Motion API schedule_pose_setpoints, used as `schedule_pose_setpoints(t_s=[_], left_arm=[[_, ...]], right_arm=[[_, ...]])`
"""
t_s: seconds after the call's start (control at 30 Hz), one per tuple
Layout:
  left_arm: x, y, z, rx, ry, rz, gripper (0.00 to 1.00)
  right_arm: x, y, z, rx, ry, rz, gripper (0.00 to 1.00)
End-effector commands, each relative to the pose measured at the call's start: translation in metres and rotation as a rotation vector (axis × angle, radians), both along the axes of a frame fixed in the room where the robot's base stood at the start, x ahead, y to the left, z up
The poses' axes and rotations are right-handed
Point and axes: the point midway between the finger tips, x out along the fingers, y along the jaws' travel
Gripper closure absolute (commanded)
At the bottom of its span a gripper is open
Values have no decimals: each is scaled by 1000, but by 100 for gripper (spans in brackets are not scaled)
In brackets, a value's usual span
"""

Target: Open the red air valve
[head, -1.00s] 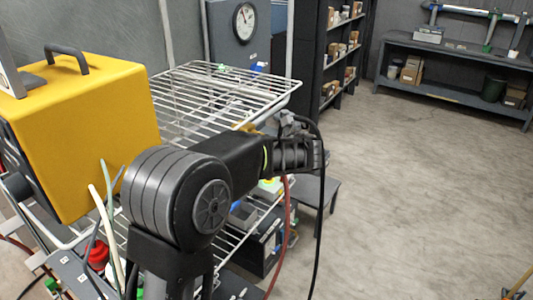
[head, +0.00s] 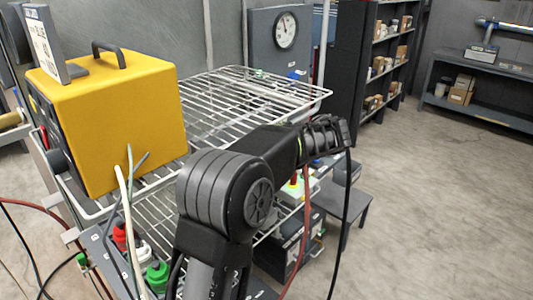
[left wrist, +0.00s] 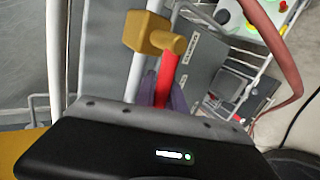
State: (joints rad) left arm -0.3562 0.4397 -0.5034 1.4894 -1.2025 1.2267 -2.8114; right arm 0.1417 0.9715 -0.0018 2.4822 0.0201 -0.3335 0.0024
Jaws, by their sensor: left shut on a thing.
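The red air valve shows in the left wrist view as a brass body (left wrist: 143,31) on a light pipe, with a red lever (left wrist: 167,72) pointing down from it in the picture. My left gripper (left wrist: 163,95) has its dark fingers on both sides of the red lever and is shut on it. In the head view my left arm reaches to the right across the wire rack, and its wrist and links hide the valve and the fingertips. My right gripper is in neither view.
A wire rack (head: 225,97) stands under and behind my arm. A yellow box with a handle (head: 115,115) sits on its left. A round gauge (head: 285,30) is on the panel behind. A red hose (head: 305,235) hangs beside my wrist. The floor at right is clear.

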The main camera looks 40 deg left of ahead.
Motion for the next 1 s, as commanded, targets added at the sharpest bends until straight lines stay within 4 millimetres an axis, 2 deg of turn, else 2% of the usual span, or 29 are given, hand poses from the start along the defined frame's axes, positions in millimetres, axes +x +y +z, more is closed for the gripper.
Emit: schedule_pose_setpoints(t_s=[0.1,0.13,0.4,1.0], left_arm=[[1,-1,1,1,-3,-5,100],[1,-1,1,1,-3,-5,85],[1,0,1,2,-3,-2,64],[0,0,0,1,-52,3,64]], right_arm=[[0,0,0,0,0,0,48],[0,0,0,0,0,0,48],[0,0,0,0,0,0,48],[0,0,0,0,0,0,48]])
